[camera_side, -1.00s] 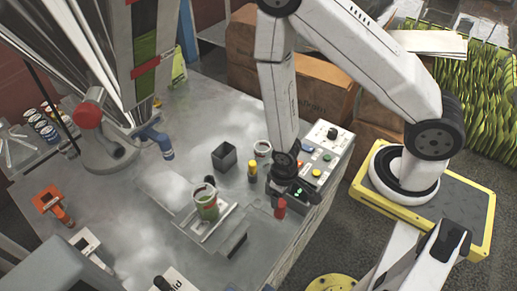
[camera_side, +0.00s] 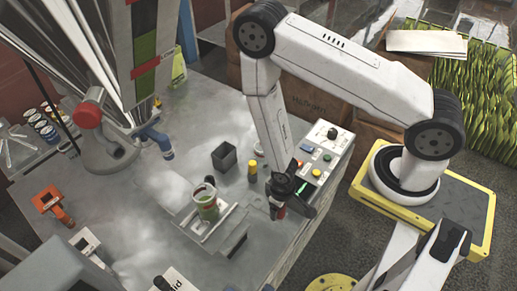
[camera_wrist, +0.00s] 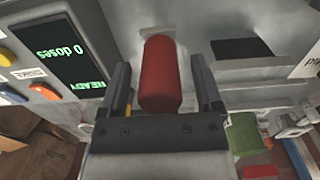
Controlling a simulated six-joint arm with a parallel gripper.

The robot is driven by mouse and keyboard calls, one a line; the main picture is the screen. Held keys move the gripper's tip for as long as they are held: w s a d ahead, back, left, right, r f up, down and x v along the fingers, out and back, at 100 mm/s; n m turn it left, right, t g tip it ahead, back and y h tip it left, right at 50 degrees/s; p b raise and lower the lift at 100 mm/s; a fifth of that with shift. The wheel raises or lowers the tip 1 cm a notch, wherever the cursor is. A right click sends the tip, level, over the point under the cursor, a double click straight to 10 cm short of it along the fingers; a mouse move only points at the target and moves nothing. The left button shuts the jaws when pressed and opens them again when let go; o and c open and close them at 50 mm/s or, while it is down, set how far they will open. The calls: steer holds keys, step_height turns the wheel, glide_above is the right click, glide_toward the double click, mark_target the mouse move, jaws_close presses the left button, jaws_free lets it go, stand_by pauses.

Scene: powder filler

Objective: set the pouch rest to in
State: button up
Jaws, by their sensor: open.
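A red knob (camera_wrist: 160,75) stands between the two fingers of my gripper (camera_wrist: 159,68) in the wrist view. The fingers are open, one on each side of it, with a narrow gap visible on both sides. In the side view my gripper (camera_side: 278,203) points down over the knob at the bench's front edge and mostly hides it. Part of the green pouch shows at the lower right of the wrist view (camera_wrist: 244,135). Whether the knob joins the rest is unclear.
A control panel (camera_side: 326,150) with coloured buttons is close behind my gripper. Its display (camera_wrist: 68,68) reads "0 doses" and "READY". A yellow-topped post (camera_side: 252,172) and a dark square bin (camera_side: 224,156) stand behind the pouch. A dark slot (camera_side: 236,244) lies in front of it.

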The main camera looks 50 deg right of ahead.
jaws_close()
stand_by(0.3)
steer(key=w, duration=2.2)
steer(key=shift+w, duration=0.35)
steer(key=shift+c, duration=0.2)
jaws_free()
steer(key=shift+o, duration=0.2)
steer(key=shift+s, duration=0.1)
